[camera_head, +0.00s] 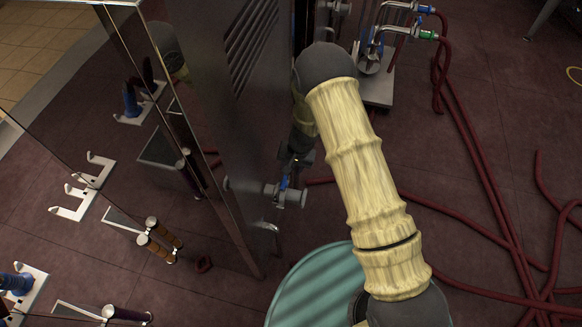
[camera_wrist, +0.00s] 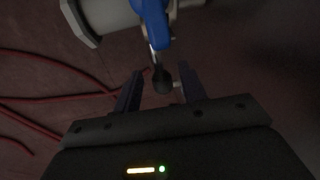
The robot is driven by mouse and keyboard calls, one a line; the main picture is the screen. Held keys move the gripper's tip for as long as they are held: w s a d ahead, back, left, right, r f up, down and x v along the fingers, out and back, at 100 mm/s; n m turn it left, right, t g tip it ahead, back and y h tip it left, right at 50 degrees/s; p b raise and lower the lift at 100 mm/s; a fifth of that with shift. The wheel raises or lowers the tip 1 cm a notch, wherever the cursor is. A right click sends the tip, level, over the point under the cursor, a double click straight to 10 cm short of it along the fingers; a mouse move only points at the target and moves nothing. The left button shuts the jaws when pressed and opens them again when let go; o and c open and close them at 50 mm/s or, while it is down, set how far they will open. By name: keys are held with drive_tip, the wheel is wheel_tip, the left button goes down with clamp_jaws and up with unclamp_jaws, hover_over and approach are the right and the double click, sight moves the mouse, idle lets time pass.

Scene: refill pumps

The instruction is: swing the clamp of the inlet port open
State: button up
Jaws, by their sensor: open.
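The inlet port (camera_head: 262,190) is a grey pipe stub with flanges on the side of the metal cabinet in the head view. Its pale flanged end (camera_wrist: 105,15) shows at the top of the wrist view. The blue clamp (camera_head: 284,183) sits on this pipe. In the wrist view the blue clamp (camera_wrist: 153,20) has a thin rod ending in a dark round knob (camera_wrist: 162,79). My gripper (camera_wrist: 161,88) is open, with the knob between its two fingers; contact cannot be told. In the head view my arm partly hides the gripper just above the clamp.
The tall metal cabinet (camera_head: 225,130) stands directly left of my arm. A teal drum (camera_head: 312,285) is below the port. Dark red hoses (camera_head: 480,170) lie across the floor at right. A pump stand (camera_head: 378,90) with blue and green fittings stands behind.

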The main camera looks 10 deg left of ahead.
drive_tip(key=shift+a+f, duration=0.1)
drive_tip(key=shift+f, duration=0.15)
clamp_jaws()
